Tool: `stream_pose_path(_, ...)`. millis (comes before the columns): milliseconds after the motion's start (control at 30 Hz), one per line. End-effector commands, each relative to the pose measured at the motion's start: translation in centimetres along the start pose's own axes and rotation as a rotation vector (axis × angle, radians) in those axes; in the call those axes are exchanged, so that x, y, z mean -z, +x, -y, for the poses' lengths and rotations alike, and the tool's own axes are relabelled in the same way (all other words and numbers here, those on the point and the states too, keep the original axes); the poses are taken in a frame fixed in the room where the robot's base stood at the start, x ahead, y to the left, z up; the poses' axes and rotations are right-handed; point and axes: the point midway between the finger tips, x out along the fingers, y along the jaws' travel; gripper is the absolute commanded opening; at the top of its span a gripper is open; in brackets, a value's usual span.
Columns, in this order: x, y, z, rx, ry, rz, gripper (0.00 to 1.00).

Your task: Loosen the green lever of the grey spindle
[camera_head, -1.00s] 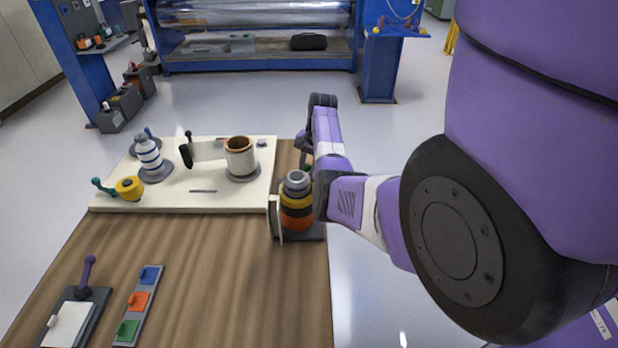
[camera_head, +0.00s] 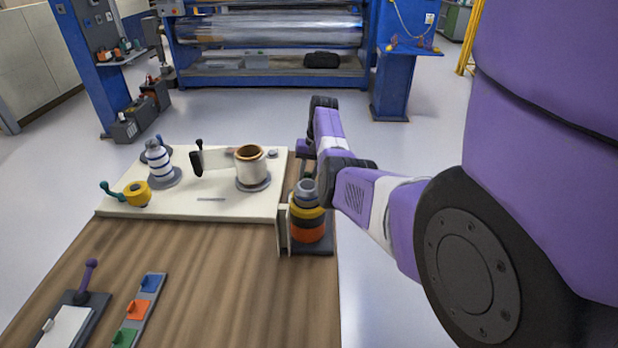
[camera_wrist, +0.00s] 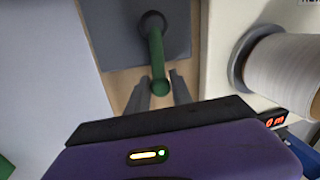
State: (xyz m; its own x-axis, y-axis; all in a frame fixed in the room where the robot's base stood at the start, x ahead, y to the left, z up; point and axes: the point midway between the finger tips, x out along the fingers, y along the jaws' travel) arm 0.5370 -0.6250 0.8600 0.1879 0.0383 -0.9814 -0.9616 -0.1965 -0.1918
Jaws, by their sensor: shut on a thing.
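In the wrist view the green lever (camera_wrist: 157,58) runs from a dark round pivot (camera_wrist: 153,22) on a grey plate (camera_wrist: 115,35) to a rounded green end. My gripper (camera_wrist: 160,84) has one finger on each side of that end and is shut on it. I cannot tell which part is the grey spindle.
A cream board (camera_head: 225,208) carries a cardboard-cored white roll (camera_head: 250,170), a striped bottle-like roll (camera_head: 159,166) and a yellow roll with a teal lever (camera_head: 137,194). A purple lever (camera_head: 89,275) and coloured switches (camera_head: 139,309) are at front left. The wooden table middle (camera_head: 215,285) is clear.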

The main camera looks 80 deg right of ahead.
Motion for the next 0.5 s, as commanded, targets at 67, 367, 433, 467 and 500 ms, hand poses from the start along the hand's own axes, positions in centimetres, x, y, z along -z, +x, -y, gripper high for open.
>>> stream_pose_path(67,0.04,-0.03,0.08,0.001,-0.003,0.000,0.00)
stream_pose_path(367,0.03,-0.03,0.08,0.001,-0.002,-0.001,0.29)
stream_pose_path(433,0.03,-0.03,0.07,0.001,-0.002,-0.001,0.42)
stream_pose_path(467,0.03,-0.03,0.07,0.001,-0.002,0.000,0.48)
stream_pose_path(500,0.03,-0.03,0.06,0.001,-0.002,0.000,0.48)
